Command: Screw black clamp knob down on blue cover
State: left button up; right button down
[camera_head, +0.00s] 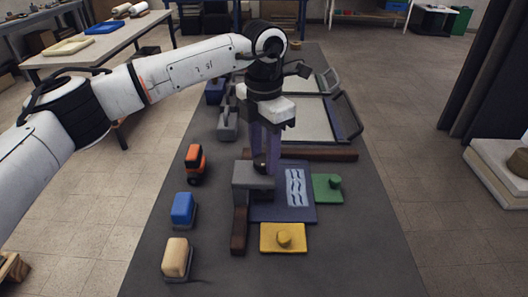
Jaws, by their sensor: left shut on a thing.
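The blue cover (270,213) lies flat on the dark table, with a pale wavy-line panel on its right part. A grey clamp block (248,176) stands at its left edge and hides part of it. The round black clamp knob (260,160) is at the top of the clamp. My left gripper (265,152) comes down from above, its fingers shut around the knob. Whether the knob touches the cover is hidden. My right gripper is not in view.
A green plate with a knob (326,191) lies right of the cover, and a yellow one (281,239) in front. Brown bars (239,231) edge the cover. Orange-black (194,160), blue (182,209) and cream (176,257) blocks stand left. A handled tray (308,120) lies behind. The table's right side is clear.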

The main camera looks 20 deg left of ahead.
aim_at(264, 160)
pick_arm(q)
jog(key=m, duration=0.5)
jog(key=shift+m, duration=0.3)
jog(key=m, duration=0.5)
jog(key=shift+m, duration=0.4)
jog(key=o, duration=1)
jog(key=shift+r, duration=0.15)
notch_tip(264, 160, up, 10)
jog(key=shift+r, duration=0.1)
